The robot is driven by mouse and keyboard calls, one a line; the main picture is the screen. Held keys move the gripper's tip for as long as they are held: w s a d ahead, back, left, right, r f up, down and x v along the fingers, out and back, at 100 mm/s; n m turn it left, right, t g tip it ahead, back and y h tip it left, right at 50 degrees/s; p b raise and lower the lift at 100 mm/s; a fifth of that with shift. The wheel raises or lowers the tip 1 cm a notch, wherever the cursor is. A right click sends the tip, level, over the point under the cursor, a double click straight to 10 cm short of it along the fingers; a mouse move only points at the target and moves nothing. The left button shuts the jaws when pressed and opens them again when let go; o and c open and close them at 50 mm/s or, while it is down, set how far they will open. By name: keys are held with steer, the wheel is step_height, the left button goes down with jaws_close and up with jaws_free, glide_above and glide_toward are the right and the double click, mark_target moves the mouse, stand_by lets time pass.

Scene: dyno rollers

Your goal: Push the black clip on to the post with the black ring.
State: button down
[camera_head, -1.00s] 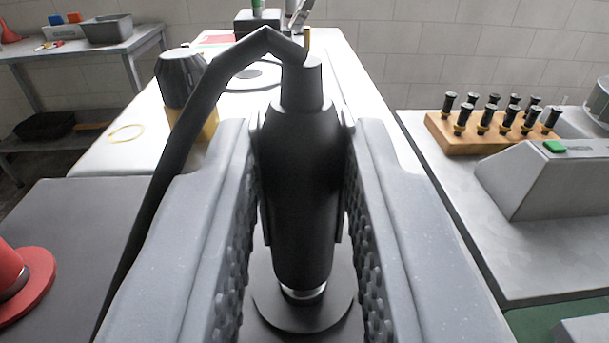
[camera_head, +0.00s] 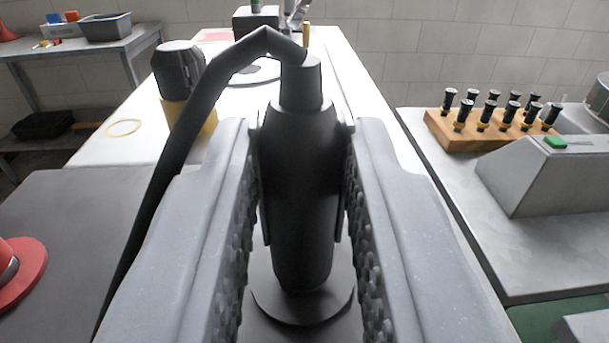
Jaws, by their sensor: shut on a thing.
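The black clip (camera_head: 298,170) is a dark tapered body with a narrower neck. A thick black cable bends from its top down to the left. My gripper (camera_head: 304,205) is shut on the clip, with one ridged grey finger on each side, and holds it upright. The black ring (camera_head: 325,309) is a flat dark disc directly below the clip. The clip's lower end covers the middle of the disc, and the post itself is hidden. I cannot tell whether the clip's end touches the ring.
A red ring (camera_head: 28,262) stands on the grey surface at left. A black-and-yellow object (camera_head: 180,72) and a yellow band (camera_head: 124,128) are on the white table ahead. At right are a wooden rack (camera_head: 470,140) of black plugs and a grey box (camera_head: 555,175) with a green button.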

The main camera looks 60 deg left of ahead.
steer(key=c, duration=1.2)
jaws_free()
steer(key=shift+d, duration=0.1)
steer(key=p+v, duration=0.1)
steer(key=v, duration=1.3)
steer(key=s+a+r+m+h+p, duration=0.15)
steer(key=a+r+m+h, duration=0.4)
steer(key=a+r, duration=1.15)
steer(key=s+a+r+m+t+h, duration=0.1)
steer(key=s+r+m+t+h, duration=0.1)
steer(key=s+r+h, duration=0.1)
steer(key=s+a+r+m+t+h, duration=0.1)
steer(key=s+a+r+m+h, duration=0.1)
steer(key=s+r+h, duration=0.1)
steer(key=s+a+r+m+t+h, duration=0.1)
steer(key=s+r+m+t+h, duration=0.1)
steer(key=s+r, duration=0.3)
steer(key=shift+s+a+r+t+h+p, duration=0.2)
steer(key=shift+r+h, duration=0.2)
steer(key=shift+r, duration=0.15)
steer(key=shift+s+a+r+t+h+p, duration=0.15)
steer(key=shift+r+h, duration=0.2)
steer(key=shift+r, duration=0.2)
